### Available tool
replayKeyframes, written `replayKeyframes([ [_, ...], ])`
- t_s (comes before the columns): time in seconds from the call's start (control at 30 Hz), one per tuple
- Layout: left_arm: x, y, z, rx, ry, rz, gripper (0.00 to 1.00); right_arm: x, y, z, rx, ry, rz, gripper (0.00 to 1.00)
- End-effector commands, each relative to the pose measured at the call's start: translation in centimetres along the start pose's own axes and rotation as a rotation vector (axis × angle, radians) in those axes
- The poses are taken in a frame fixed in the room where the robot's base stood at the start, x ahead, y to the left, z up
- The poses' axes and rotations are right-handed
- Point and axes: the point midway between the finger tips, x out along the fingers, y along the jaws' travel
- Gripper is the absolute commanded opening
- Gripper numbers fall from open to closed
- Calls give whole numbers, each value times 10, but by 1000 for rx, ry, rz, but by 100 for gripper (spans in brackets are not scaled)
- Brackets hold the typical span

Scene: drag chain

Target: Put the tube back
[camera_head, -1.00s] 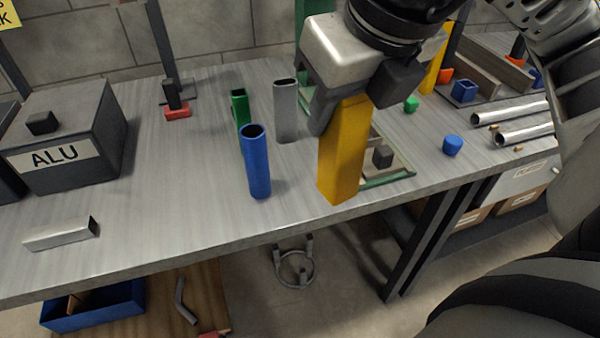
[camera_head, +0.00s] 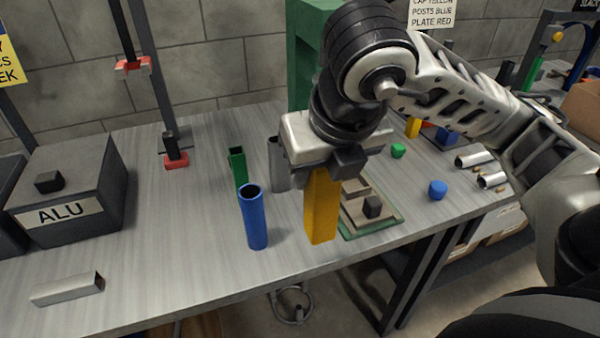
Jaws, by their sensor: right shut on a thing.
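My right gripper (camera_head: 322,168) is shut on the upper part of a yellow square tube (camera_head: 321,208) and holds it upright. The tube's lower end is close to the tabletop near the front edge; I cannot tell whether it touches. To its left stands a blue round tube (camera_head: 254,218), upright with an open top. Behind stand a green tube (camera_head: 238,168) and a grey tube (camera_head: 276,165), the grey one partly hidden by the gripper. My left gripper is not in view.
A green-edged fixture (camera_head: 386,226) with a dark block lies right of the yellow tube. Green (camera_head: 398,151) and blue (camera_head: 437,189) caps lie further right. A dark ALU box (camera_head: 75,185) and a metal square tube (camera_head: 67,289) are at left. The table (camera_head: 170,255) between is clear.

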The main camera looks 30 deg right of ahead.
Motion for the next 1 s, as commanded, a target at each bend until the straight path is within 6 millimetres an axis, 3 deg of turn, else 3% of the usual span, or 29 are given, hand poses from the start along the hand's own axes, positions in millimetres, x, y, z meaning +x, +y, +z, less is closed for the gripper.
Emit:
replayKeyframes([
  [0.27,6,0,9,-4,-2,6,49,31,-2,25,3,4,2,10],
  [0.6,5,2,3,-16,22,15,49,90,-6,50,0,2,-2,10],
  [0.87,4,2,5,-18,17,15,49,115,-7,56,0,4,-2,10],
  [1.0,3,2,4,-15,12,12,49,132,-7,48,-1,3,-1,10],
])
